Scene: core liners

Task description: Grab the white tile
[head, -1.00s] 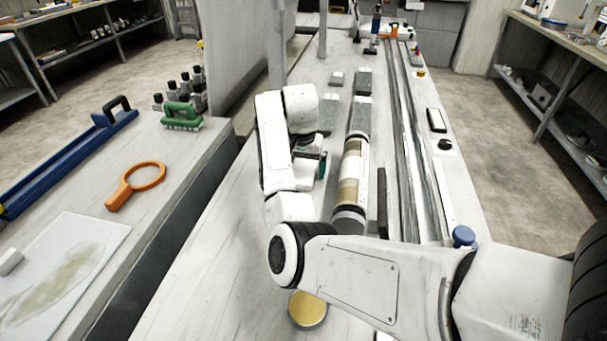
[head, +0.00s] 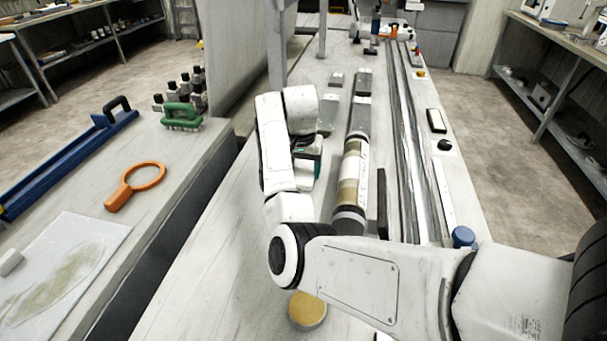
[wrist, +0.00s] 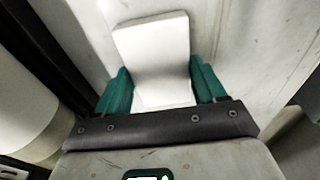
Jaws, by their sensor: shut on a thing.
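In the wrist view the white tile (wrist: 152,50) stands between the two green fingertips of my gripper (wrist: 160,90). The fingers are shut on it, one at each side, and its far part sticks out beyond them. In the head view my gripper (head: 314,160) is over the white bench, left of the striped core cylinder. There my own arm largely covers the grip, and I cannot make out the tile.
The striped core cylinder (head: 350,180) lies close to the right of my gripper. Beyond it runs a long metal rail (head: 411,150). Grey blocks (head: 327,115) lie farther back. A yellow disc (head: 307,310) lies in front. The bench's left part is clear.

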